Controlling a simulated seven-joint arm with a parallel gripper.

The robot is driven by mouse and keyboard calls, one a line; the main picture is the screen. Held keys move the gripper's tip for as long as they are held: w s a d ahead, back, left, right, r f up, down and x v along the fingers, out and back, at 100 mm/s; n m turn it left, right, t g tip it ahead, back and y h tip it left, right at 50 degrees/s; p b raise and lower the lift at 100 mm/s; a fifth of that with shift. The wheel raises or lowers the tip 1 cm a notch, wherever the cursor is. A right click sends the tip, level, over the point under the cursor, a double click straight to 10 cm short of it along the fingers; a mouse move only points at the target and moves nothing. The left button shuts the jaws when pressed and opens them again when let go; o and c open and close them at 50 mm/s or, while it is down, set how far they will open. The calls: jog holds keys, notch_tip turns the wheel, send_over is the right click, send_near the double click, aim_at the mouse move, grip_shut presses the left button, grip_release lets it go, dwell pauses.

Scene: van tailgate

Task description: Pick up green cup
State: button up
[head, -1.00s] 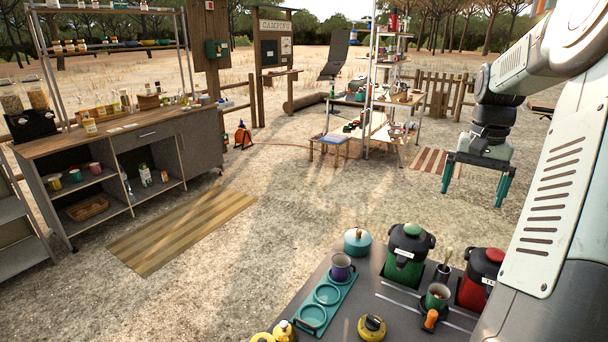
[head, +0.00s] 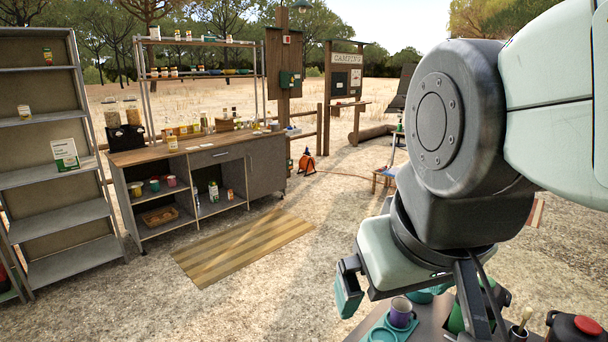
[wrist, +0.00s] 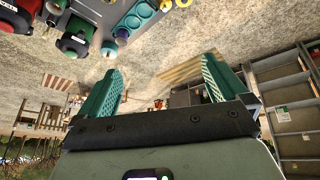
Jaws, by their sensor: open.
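A small green cup (head: 154,185) stands on the upper inner shelf of the wooden cabinet, between a yellow cup (head: 136,189) and a pink cup (head: 171,181). My gripper (head: 405,300) is at the lower right of the head view, well in front of the cabinet and above the edge of the tailgate. In the wrist view my gripper (wrist: 158,72) has its teal fingers spread wide with nothing between them. A green cup at the tailgate's right, shown earlier, is outside the current head view.
A purple cup (head: 401,312) and a teal tray (head: 383,331) are on the tailgate below my gripper. A red canister (head: 574,328) is to its right. A grey shelf rack (head: 50,178) stands left of the cabinet (head: 205,150). The ground around the striped mat (head: 245,246) is clear.

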jog(key=shift+s+d+r+m, duration=0.7)
jog(key=shift+s+d+m, duration=0.2)
jog(key=shift+s+m, duration=0.1)
jog(key=shift+c, duration=0.9)
jog(key=shift+w, duration=0.1)
